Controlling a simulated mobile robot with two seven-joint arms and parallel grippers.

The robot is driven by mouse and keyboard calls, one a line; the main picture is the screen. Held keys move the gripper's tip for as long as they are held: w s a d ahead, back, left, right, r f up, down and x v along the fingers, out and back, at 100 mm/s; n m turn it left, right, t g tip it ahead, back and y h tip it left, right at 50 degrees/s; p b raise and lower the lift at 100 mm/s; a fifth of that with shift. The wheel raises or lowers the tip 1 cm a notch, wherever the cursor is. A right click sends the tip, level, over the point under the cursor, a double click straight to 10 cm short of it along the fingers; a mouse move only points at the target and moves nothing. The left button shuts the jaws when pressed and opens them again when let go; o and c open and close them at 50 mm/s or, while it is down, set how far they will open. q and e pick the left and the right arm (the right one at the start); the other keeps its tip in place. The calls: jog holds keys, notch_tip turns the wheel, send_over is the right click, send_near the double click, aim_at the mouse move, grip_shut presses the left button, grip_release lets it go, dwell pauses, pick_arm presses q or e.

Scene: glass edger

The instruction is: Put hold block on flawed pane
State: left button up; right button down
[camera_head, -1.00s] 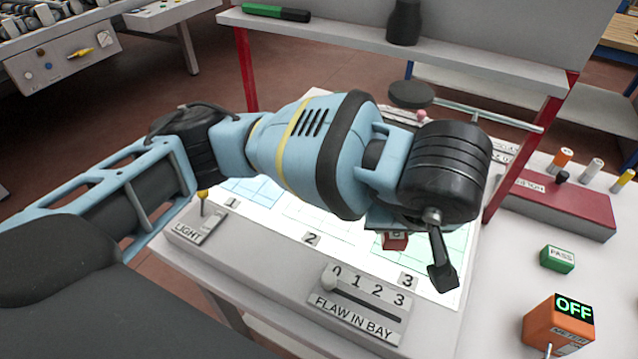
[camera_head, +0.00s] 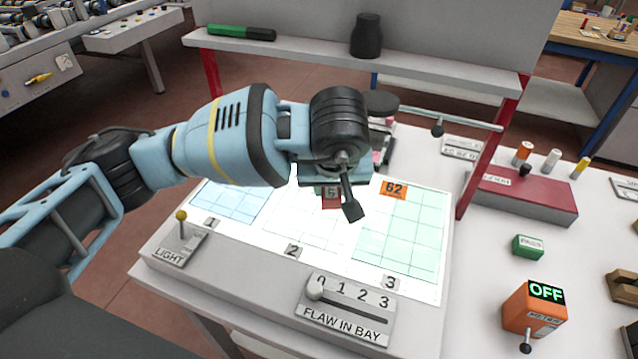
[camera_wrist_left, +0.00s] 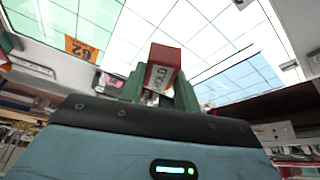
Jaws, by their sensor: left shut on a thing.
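My left gripper (camera_wrist_left: 160,85) is shut on the red hold block (camera_wrist_left: 163,68), whose white face reads HOLD in the left wrist view. In the head view the block (camera_head: 331,197) shows under my wrist, over the middle of the lit table around bay 2; its height above the glass is hard to tell. A blue pane (camera_head: 228,200) lies in bay 1, a pale pane (camera_head: 290,228) in bay 2, and a green pane (camera_head: 405,240) in bay 3. I cannot make out a flaw on any pane. My right gripper is not in view.
An orange 62 tag (camera_head: 394,189) is at the green pane's far edge. The flaw-in-bay slider (camera_head: 345,308) has its knob at 0. The light lever (camera_head: 181,222) is front left. A green PASS block (camera_head: 528,246) and an orange meter reading OFF (camera_head: 535,308) stand right. A shelf (camera_head: 350,62) spans behind.

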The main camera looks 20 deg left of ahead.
pick_arm(q)
jog(key=shift+w+a+f, duration=0.2)
jog(key=shift+w+a, duration=1.1)
jog(key=x, duration=0.2)
jog(key=shift+a+f, duration=0.2)
jog(key=shift+f, duration=0.2)
jog(key=shift+f+p, duration=0.3)
jog(key=shift+f, duration=0.2)
jog(key=shift+f, duration=0.2)
jog(key=o, duration=1)
jog(key=shift+c, duration=0.2)
